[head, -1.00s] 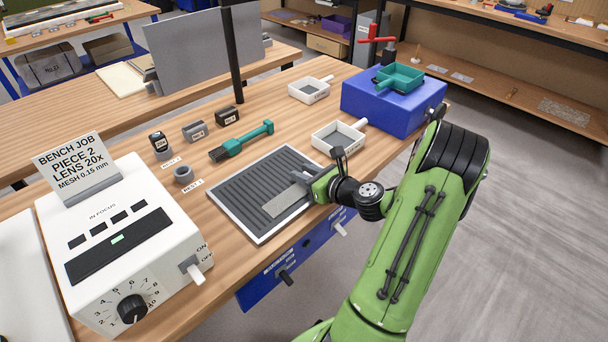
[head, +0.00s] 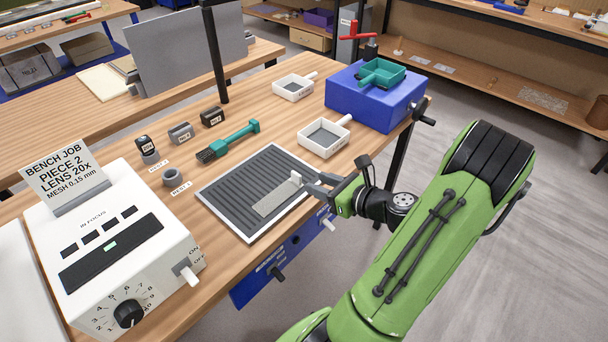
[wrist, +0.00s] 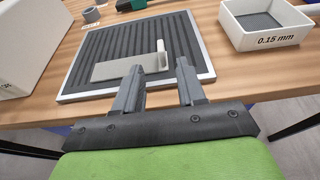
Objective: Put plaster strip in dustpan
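A flat pale grey strip (head: 276,198) that I take for the plaster strip lies on the ribbed dark tray (head: 207,197). A small white piece (head: 296,178) stands upright at its right end. The strip also shows in the wrist view (wrist: 118,69), with the white piece (wrist: 161,55) beyond the gap between my fingers. My gripper (head: 312,184) is open and empty at the tray's right edge; its fingers stand apart in the wrist view (wrist: 160,75). A teal handled pan (head: 383,72), perhaps the dustpan, sits on the blue box (head: 368,103).
White handled mesh trays (head: 323,153) stand right of the ribbed tray. A teal brush (head: 230,141) and small dark blocks (head: 181,133) lie behind it. A white control box (head: 115,250) fills the left. A black post (head: 214,60) rises behind the bench.

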